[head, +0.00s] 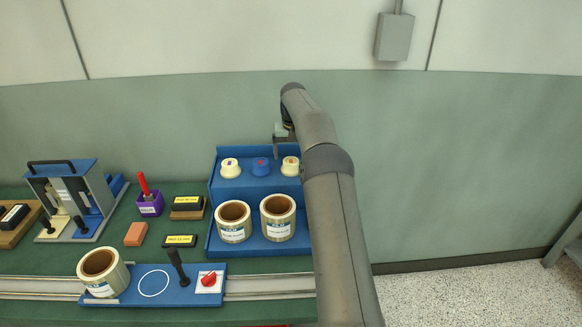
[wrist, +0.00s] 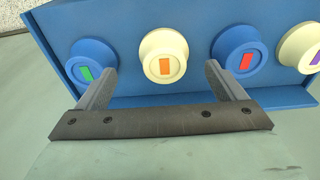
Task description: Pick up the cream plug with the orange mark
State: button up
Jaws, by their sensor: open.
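The cream plug with the orange mark (wrist: 164,47) sits on the upper step of the blue rack, between two blue plugs in the wrist view. It also shows in the head view (head: 290,167), the rightmost visible plug. My gripper (wrist: 160,72) is open and empty. Its two fingers appear on either side of the cream plug in the wrist view, with the plug lined up between them. In the head view my gripper (head: 281,138) is above the rack, clear of the plug. Whether the fingertips reach plug depth cannot be told.
A blue plug with a red mark (wrist: 239,54) and one with a green mark (wrist: 92,60) flank it. A cream plug with a purple mark (head: 230,168) is farther along. Two tape rolls (head: 233,221) (head: 278,217) stand on the lower step.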

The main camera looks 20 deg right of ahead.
aim_at(291, 161)
jog(key=f+p, duration=0.1)
jog(key=f, duration=0.1)
jog(key=w+f, duration=0.1)
jog(key=f, duration=0.1)
jog(key=shift+w+p, duration=0.2)
jog(key=shift+p, duration=0.2)
jog(key=shift+f, duration=0.6)
jog(key=c, duration=1.1)
